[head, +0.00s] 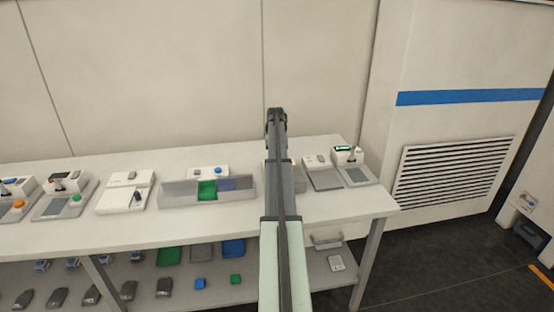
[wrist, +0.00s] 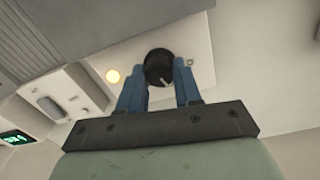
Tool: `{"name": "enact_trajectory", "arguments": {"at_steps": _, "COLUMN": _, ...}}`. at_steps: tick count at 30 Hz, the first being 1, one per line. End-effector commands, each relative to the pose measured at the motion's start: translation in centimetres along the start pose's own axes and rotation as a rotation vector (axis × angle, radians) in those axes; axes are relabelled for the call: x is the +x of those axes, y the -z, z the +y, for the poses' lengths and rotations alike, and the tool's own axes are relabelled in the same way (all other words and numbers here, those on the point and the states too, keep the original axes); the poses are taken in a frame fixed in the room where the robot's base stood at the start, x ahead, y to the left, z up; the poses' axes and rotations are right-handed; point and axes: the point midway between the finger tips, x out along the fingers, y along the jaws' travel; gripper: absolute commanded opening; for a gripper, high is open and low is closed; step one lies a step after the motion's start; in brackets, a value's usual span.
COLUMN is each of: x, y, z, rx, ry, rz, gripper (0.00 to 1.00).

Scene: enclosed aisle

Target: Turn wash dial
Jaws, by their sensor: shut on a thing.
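The wash dial (wrist: 157,66) is a round black knob with a white pointer line, set on a pale panel (wrist: 200,38). It shows between the two blue fingers of my gripper (wrist: 160,82) in the wrist view. The gripper is shut on the dial, one finger on each side. The pointer line slants toward the lower right in that view. A lit yellow round lamp (wrist: 113,76) sits on the panel left of the dial. In the head view my arm covers the dial and the gripper.
A white bench (head: 120,235) carries several devices. A grey divided tray (head: 175,193) stands left of my arm. A device with a green display (head: 343,149) stands to the right and also shows in the wrist view (wrist: 15,137). A wall rises behind the bench.

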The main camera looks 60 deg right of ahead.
Motion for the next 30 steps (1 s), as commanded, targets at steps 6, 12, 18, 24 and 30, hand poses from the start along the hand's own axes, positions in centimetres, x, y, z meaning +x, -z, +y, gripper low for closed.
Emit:
{"name": "enact_trajectory", "arguments": {"at_steps": 6, "x": -0.05, "y": 0.11, "z": 0.03, "rx": 0.151, "ry": -0.001, "rz": -0.002, "gripper": 0.03}}
{"name": "enact_trajectory", "arguments": {"at_steps": 12, "x": -0.05, "y": 0.12, "z": 0.04, "rx": 0.244, "ry": 0.000, "rz": -0.005, "gripper": 0.03}}
{"name": "enact_trajectory", "arguments": {"at_steps": 18, "x": -0.06, "y": 0.12, "z": 0.05, "rx": 0.291, "ry": 0.000, "rz": -0.006, "gripper": 0.03}}
{"name": "enact_trajectory", "arguments": {"at_steps": 24, "x": -0.06, "y": 0.12, "z": 0.05, "rx": 0.304, "ry": 0.000, "rz": -0.006, "gripper": 0.03}}
{"name": "enact_trajectory", "arguments": {"at_steps": 30, "x": -0.06, "y": 0.13, "z": 0.05, "rx": 0.304, "ry": 0.000, "rz": -0.006, "gripper": 0.03}}
